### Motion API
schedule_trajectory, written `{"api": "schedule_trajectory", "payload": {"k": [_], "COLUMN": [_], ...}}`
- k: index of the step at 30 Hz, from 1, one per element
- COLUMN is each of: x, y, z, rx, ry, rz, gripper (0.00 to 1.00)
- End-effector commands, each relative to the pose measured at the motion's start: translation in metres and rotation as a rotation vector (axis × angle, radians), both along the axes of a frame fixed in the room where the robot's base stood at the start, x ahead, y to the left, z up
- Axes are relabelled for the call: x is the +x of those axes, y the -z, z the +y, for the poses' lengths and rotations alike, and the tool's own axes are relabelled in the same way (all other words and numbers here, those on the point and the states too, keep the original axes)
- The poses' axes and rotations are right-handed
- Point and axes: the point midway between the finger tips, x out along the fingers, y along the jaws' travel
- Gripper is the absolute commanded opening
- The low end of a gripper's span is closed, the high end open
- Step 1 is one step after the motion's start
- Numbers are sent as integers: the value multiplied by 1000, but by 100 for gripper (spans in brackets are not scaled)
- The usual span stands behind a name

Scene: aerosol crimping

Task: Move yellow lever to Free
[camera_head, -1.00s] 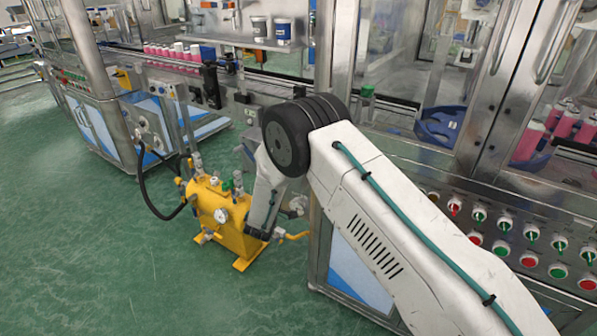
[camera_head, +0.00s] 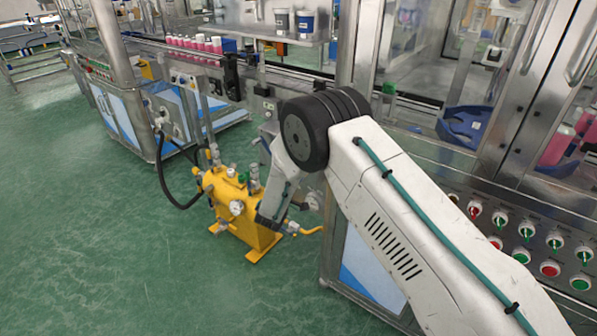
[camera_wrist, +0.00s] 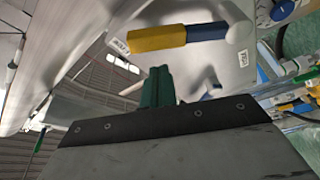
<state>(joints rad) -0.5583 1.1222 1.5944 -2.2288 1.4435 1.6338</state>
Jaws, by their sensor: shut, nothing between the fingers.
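In the wrist view a lever with a yellow handle (camera_wrist: 157,38) and a blue section (camera_wrist: 207,31) lies across a pale grey panel. A small label (camera_wrist: 117,46) sits by the yellow end and another label (camera_wrist: 244,58) is on the right; I cannot read either for sure. My gripper (camera_wrist: 158,82), with green fingers, is shut and empty. It appears just below the yellow handle in the picture, and I cannot tell whether it touches. In the head view the lever is not distinguishable, and my fingers cannot be made out beside the yellow tank.
A yellow tank (camera_head: 235,208) with gauges and a black hose stands on the green floor (camera_head: 80,230). A machine with a row of buttons (camera_head: 525,250) is at the right. A conveyor with pink cans (camera_head: 195,45) runs behind. The floor at left is clear.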

Motion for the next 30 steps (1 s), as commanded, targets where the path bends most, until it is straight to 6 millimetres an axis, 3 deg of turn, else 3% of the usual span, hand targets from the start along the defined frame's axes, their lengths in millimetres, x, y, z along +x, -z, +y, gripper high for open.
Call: {"api": "schedule_trajectory", "payload": {"k": [3,9,15,21,30], "x": [8,-41,-73,-84,-85], "y": [-12,-1,4,6,6], "z": [12,34,47,50,49], "rx": [1,-2,-1,0,-1], "ry": [6,-2,-2,0,1], "rz": [-1,2,1,1,1], "gripper": [0,0,0,0,0]}}
